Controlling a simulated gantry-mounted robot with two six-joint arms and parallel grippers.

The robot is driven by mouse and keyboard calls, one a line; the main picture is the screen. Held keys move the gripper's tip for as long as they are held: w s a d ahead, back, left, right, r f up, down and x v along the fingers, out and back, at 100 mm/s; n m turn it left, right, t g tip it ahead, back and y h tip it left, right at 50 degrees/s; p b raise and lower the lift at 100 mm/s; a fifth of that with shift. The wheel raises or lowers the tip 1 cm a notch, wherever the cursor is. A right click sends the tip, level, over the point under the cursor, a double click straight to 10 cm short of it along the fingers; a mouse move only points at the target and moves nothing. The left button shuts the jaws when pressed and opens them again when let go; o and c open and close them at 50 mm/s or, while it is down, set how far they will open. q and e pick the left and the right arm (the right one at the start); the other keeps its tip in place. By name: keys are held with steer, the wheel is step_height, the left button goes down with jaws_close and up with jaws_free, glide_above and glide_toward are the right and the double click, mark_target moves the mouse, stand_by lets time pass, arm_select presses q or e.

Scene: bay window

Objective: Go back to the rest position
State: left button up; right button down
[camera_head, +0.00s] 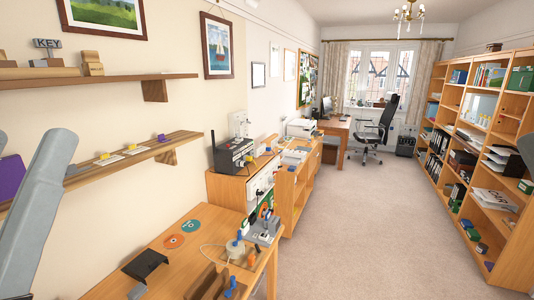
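A grey link of my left arm rises along the left edge of the head view, in front of the wall shelves. Its gripper is outside the picture. No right gripper fingers are visible. Whether either gripper holds anything cannot be seen.
A wooden table (190,270) with discs (174,241), a black stand (146,265) and small tools stands at the front. Wall shelves (110,160) are at left. A low cabinet (225,190) stands behind. A tall bookcase (515,235) lines the right. Carpet (370,220) between is clear.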

step_height(320, 180, up, 29)
steer(key=p, duration=2.5)
steer(key=shift+f, duration=0.15)
